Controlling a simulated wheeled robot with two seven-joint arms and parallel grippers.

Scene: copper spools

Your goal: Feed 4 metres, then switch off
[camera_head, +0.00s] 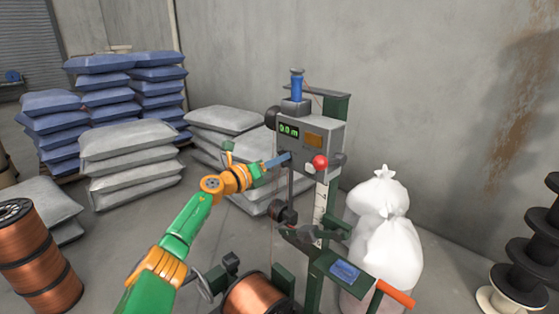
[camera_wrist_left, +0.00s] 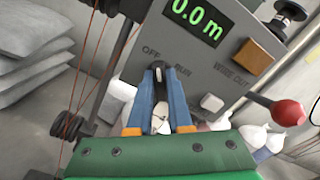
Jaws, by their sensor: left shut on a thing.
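The grey machine box (camera_head: 312,142) stands on a green frame. Its green display (camera_head: 289,130) reads 0.0 m, and the display also shows in the left wrist view (camera_wrist_left: 197,18). Below it, the words OFF and RUN flank a dark switch lever (camera_wrist_left: 158,78). My left gripper (camera_head: 277,163) is at the front of the box. In the left wrist view its blue fingers (camera_wrist_left: 159,105) are shut on the lever. I cannot tell which word the lever points to. A copper spool (camera_head: 255,298) sits low at the machine. My right gripper is not in view.
A red knob (camera_head: 320,162) sticks out right of the lever, beside an orange block (camera_wrist_left: 252,56) labelled WIRE OUT. White sacks (camera_head: 392,252) stand right of the machine. Stacked bags (camera_head: 132,160) are behind my arm. Other copper spools (camera_head: 38,262) stand at the left.

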